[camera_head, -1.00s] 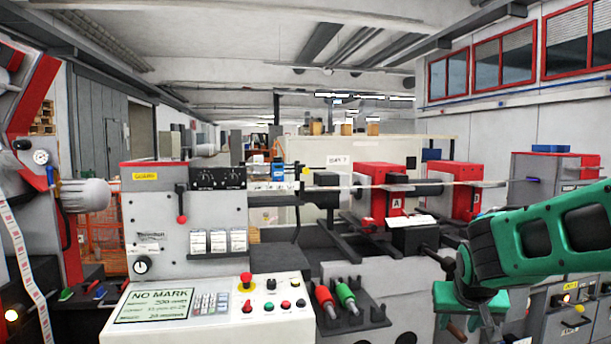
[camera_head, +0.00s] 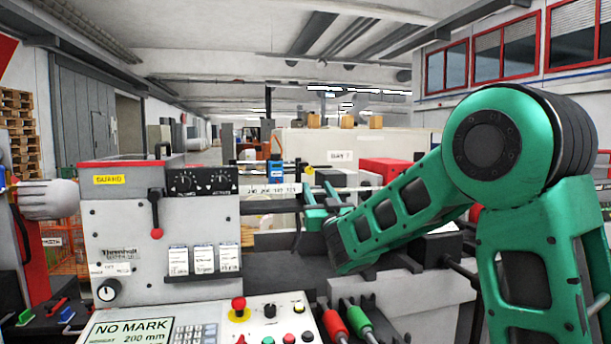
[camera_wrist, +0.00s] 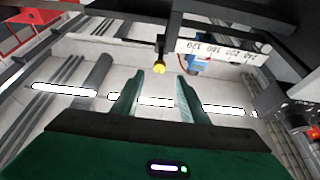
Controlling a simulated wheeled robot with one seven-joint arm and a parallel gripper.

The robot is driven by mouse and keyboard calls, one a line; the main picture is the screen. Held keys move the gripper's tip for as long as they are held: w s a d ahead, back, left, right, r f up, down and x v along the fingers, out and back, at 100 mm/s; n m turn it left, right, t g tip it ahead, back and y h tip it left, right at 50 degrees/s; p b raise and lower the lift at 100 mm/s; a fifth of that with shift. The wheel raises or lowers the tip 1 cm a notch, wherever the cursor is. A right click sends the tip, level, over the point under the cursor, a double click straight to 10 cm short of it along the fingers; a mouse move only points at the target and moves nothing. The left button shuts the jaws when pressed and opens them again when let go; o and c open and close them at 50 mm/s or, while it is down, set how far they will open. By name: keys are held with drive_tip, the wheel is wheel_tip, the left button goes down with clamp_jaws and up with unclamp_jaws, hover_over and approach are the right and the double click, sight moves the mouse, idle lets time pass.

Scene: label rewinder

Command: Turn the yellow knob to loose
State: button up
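The small yellow knob (camera_head: 308,170) is at the right end of the numbered scale in the head view. In the wrist view the yellow knob (camera_wrist: 159,68) shows centred, just beyond and between my fingertips, on a dark stem. My gripper (camera_head: 317,187) is just below the knob in the head view. In the wrist view my gripper (camera_wrist: 160,82) is open, with one green finger to each side of the knob's line. Nothing is between the fingers, and I cannot see any contact.
The numbered scale (camera_wrist: 225,50) and a blue block (camera_head: 276,170) are close to the knob. Dark bars cross the top of the wrist view. Red and green handled tools (camera_head: 335,326) lie below my arm.

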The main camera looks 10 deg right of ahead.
sight(310, 172)
drive_tip(key=x, duration=1)
drive_tip(key=shift+w+r, duration=0.2)
drive_tip(key=shift+w, duration=0.1)
clamp_jaws()
